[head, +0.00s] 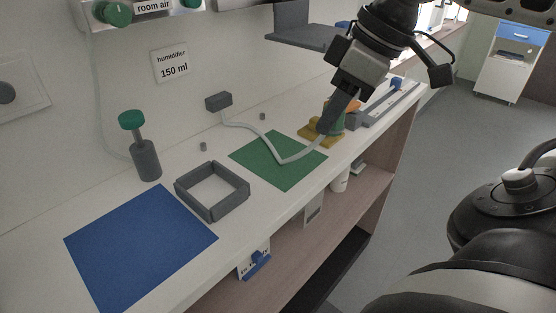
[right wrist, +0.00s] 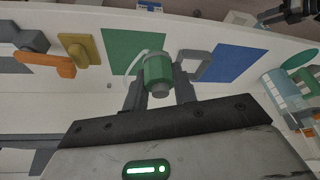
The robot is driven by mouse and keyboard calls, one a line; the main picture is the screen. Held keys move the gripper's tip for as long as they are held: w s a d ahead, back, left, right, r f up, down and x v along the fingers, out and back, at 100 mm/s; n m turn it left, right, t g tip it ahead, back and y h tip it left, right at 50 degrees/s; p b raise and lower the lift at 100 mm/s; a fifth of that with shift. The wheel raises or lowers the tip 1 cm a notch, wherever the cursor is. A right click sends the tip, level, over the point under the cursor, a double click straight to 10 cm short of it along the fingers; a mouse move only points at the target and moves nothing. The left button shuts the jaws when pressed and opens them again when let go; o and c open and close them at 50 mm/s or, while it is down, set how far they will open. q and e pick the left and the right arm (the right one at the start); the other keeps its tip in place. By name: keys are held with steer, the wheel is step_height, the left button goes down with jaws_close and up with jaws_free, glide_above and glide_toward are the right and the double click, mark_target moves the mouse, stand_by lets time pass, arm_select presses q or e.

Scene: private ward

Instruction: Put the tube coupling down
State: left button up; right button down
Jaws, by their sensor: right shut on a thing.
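The tube coupling (right wrist: 157,70) is a green, ribbed cylinder with a grey end. My right gripper (right wrist: 159,88) is shut on it, with one finger on each side in the right wrist view. A pale tube (head: 262,137) runs from a grey wall block (head: 218,101) across the mat to the coupling.
A yellow piece (head: 312,139) and an orange piece (right wrist: 45,62) stand near the coupling. A grey square frame (head: 212,206), a grey bottle with a green knob (head: 146,160) and a blue mat (head: 140,247) lie to the left. The green mat's middle is bare except for the tube.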

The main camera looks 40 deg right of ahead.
steer(key=shift+w+f, duration=0.15)
steer(key=shift+w, duration=0.1)
steer(key=w+f+p, duration=0.3)
steer(key=w, duration=0.5)
glide_toward(270, 155)
steer(key=shift+w+a+f, duration=0.55)
steer(key=shift+w+f, duration=0.1)
steer(key=shift+w, duration=0.05)
steer(key=shift+w+f, duration=0.3)
steer(key=shift+f, duration=0.05)
step_height(270, 155, down, 3)
steer(key=shift+w+d+f, duration=0.1)
steer(key=shift+f, duration=0.05)
arm_select(q)
steer(key=shift+s+a+r, duration=0.2)
steer(key=shift+a+r, duration=0.05)
steer(key=shift+r, duration=0.2)
steer(key=shift+r, duration=0.1)
arm_select(e)
steer(key=shift+f, duration=0.2)
steer(key=c, duration=1.1)
jaws_free()
steer(key=shift+c, duration=0.2)
steer(key=shift+r, duration=0.1)
